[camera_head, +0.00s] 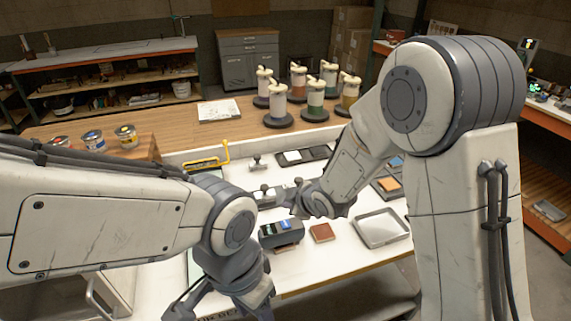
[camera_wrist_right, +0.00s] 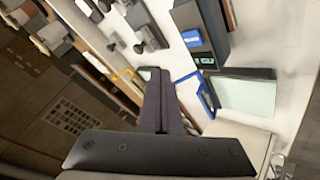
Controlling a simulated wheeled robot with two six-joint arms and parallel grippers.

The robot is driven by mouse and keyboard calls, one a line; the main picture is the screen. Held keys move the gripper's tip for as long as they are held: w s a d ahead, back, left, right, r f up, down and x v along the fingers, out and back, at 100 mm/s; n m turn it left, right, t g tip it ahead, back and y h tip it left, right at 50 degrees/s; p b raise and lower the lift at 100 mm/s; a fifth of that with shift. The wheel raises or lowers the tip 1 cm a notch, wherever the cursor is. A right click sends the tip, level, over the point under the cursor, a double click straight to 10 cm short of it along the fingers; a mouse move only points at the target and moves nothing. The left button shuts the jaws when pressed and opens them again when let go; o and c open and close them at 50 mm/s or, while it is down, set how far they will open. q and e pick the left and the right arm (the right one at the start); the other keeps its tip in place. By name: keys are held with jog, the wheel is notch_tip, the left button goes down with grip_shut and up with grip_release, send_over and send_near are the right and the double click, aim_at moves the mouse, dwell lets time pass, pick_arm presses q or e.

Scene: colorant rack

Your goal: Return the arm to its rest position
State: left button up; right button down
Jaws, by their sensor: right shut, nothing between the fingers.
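My right arm comes in from the right in the head view and bends down over the white worktop (camera_head: 345,262). My right gripper (camera_head: 272,197) points left above the middle of the worktop. In the right wrist view its two dark fingers (camera_wrist_right: 160,75) lie together, shut with nothing between them. My left arm comes in from the left, and its gripper (camera_head: 222,306) hangs at the bottom edge of the head view. Its fingertips are cut off, so its opening is unclear.
Several colorant dispensers (camera_head: 315,99) stand at the back of the worktop. A dark device (camera_head: 281,234), a reddish-brown block (camera_head: 322,232) and a grey tray (camera_head: 381,228) lie near the right gripper. Several paint cans (camera_head: 93,140) stand at left. A yellow frame (camera_head: 205,163) lies behind the left wrist.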

jog(key=s+d+r+m+g+h, duration=0.1)
jog(key=s+r+m+g, duration=0.1)
jog(key=s, duration=0.8)
jog(key=s+d+r+m+g+h+b, duration=0.1)
jog(key=s+r+m+g, duration=0.1)
jog(key=s, duration=0.9)
jog(key=s+d+r+m+g+h, duration=0.1)
jog(key=s+d+r+m+g, duration=0.1)
jog(key=s, duration=0.8)
jog(key=shift+s+m+g+h, duration=0.15)
jog(key=shift+m+g+h, duration=0.15)
jog(key=shift+m+g, duration=0.65)
